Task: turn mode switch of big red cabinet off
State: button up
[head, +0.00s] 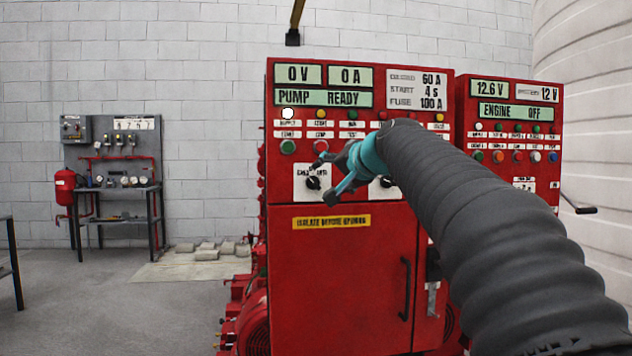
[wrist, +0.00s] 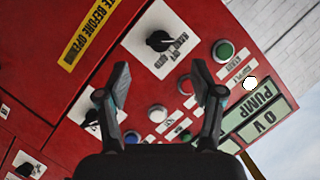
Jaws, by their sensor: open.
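The big red cabinet (head: 335,265) stands in the middle of the head view with its displays reading 0 V, 0 A and PUMP READY. Its mode switch (head: 312,183) is a black knob on a white plate, lettered around hand, off and auto. The switch also shows at the top middle of the wrist view (wrist: 158,40), whole and untouched. I cannot tell its setting for sure. My gripper (head: 327,178) is open and empty in front of the panel, its fingers spread to either side below the switch in the wrist view (wrist: 162,75).
A second black knob (head: 386,182) sits right of the switch, partly behind my gripper. A green button (wrist: 223,51) and a red button (wrist: 185,85) are close to the fingers. A smaller red cabinet (head: 510,130) stands at right. Open floor (head: 120,300) lies at left.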

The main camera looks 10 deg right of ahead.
aim_at(316, 182)
jog(key=p+x, duration=0.1)
jog(key=x, duration=0.7)
jog(key=c, duration=1.1)
